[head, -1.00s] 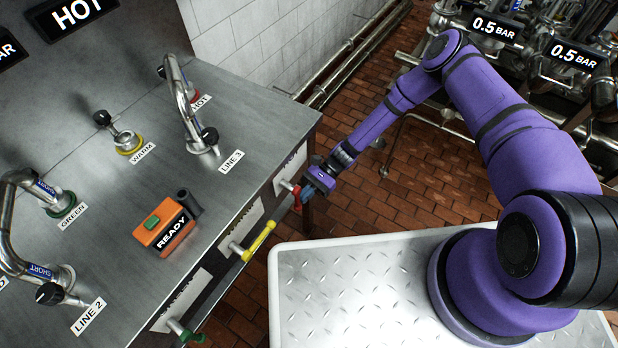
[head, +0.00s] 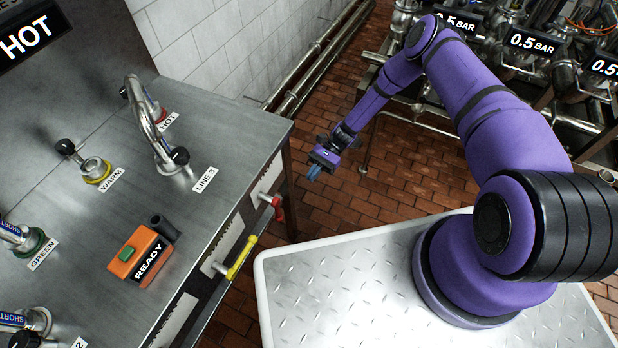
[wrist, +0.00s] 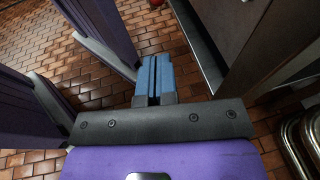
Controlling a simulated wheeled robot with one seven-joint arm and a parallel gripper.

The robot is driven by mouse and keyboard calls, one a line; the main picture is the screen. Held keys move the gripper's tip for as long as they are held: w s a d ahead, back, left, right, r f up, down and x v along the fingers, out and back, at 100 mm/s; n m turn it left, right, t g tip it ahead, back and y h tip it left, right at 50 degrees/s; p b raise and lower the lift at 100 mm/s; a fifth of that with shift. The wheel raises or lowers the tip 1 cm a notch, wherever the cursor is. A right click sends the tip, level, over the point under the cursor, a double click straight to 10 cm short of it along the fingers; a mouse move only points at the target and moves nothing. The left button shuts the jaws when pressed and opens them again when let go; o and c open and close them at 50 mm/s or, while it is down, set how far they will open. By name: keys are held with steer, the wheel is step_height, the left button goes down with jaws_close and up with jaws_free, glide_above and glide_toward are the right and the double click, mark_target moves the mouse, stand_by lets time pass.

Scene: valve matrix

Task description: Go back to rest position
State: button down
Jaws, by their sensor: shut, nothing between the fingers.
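My gripper (head: 313,172) is at the end of my purple arm, over the brick floor to the right of the steel table (head: 90,215). In the wrist view its blue fingers (wrist: 154,75) are together with nothing between them. A gap separates it from the red valve handle (head: 277,205) on the table's front side. The yellow valve handle (head: 240,258) is further along that side, nearer the camera.
On the table are an orange READY box (head: 137,252), a curved pipe (head: 150,130) at LINE 3 and a yellow-ringed WARM port (head: 95,170). Pipework with 0.5 BAR signs (head: 534,42) stands at the back right. Open brick floor (head: 400,175) lies between.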

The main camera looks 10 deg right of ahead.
stand_by(0.4)
steer(key=w+d+r+n+t+h, duration=0.1)
steer(key=w+d+r+n+h, duration=0.15)
steer(key=r, duration=0.65)
steer(key=w+d+r+n+t+h, duration=0.1)
steer(key=w+d+r+h, duration=0.2)
steer(key=r, duration=0.7)
steer(key=d+r+n+t+h, duration=0.1)
steer(key=d+r+t, duration=0.1)
steer(key=r, duration=0.9)
steer(key=d+r+n+t+h, duration=0.2)
steer(key=d+r, duration=0.1)
steer(key=r, duration=0.7)
steer(key=s+d+r+n+t+h, duration=0.1)
steer(key=s+d+r+t, duration=0.1)
steer(key=s+r, duration=0.55)
steer(key=s+d+r+n+t+h, duration=0.1)
steer(key=s+r+t, duration=0.3)
steer(key=r, duration=0.7)
steer(key=s+d+r+t, duration=0.1)
steer(key=s+d+r, duration=0.1)
steer(key=s, duration=0.6)
steer(key=s+d+r+t+h, duration=0.1)
steer(key=s+r+t, duration=0.1)
steer(key=s, duration=0.7)
steer(key=shift+d+r+n, duration=0.4)
steer(key=shift+r+n, duration=0.05)
steer(key=shift+r, duration=0.45)
steer(key=shift+s, duration=0.1)
